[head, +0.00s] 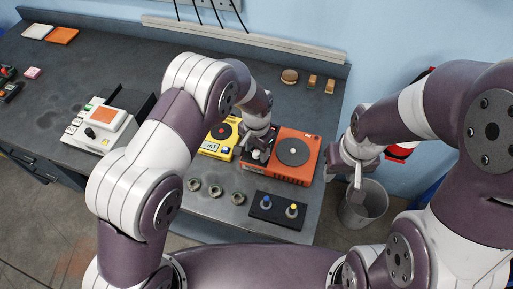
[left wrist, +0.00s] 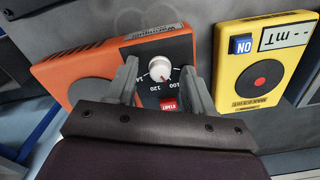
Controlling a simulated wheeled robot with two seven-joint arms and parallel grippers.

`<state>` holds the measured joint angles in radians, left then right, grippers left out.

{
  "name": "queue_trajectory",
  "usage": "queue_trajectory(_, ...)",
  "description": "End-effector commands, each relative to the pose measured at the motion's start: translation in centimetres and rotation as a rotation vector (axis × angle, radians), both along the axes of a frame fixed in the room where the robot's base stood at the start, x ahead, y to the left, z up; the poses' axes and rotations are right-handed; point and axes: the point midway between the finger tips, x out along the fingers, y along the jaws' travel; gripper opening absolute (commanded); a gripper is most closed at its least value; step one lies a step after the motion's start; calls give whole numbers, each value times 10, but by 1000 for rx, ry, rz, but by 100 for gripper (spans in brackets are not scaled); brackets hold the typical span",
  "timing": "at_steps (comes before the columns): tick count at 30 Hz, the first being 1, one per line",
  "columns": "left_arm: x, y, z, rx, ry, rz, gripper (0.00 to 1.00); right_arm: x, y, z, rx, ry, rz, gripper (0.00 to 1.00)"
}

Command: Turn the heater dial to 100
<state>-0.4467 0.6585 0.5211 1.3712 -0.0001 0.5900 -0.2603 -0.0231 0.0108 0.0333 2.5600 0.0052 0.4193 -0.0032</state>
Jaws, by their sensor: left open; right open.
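The orange heater (head: 308,165) sits at the bench's right end, with a round dark plate on top. In the left wrist view it shows a black panel (left wrist: 181,47) with a white dial (left wrist: 160,67), printed numbers such as 100 and 120, and a red START button (left wrist: 168,104). The dial's exact setting is too small to read. My left gripper (head: 256,152) is open over the panel; in the wrist view its fingers (left wrist: 160,85) stand on either side of the dial, apart from it. My right gripper (head: 357,185) is open and empty, right of the bench.
A yellow device (left wrist: 262,75) with an ON button stands beside the heater. A bin (head: 364,213) stands right of the bench.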

Motion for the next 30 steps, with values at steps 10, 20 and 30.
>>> queue_trajectory(10, 1, -1, 68, -4, -7, 0, 53, 0, 0, -21, 0, 0, 0, 43)
queue_trajectory(20, 0, 0, 125, -1, -2, 0, 53, 0, 0, -30, 0, 0, 0, 43)
queue_trajectory(30, 0, 0, 127, -1, -1, 0, 53, 0, 0, -29, 0, 0, 0, 43)
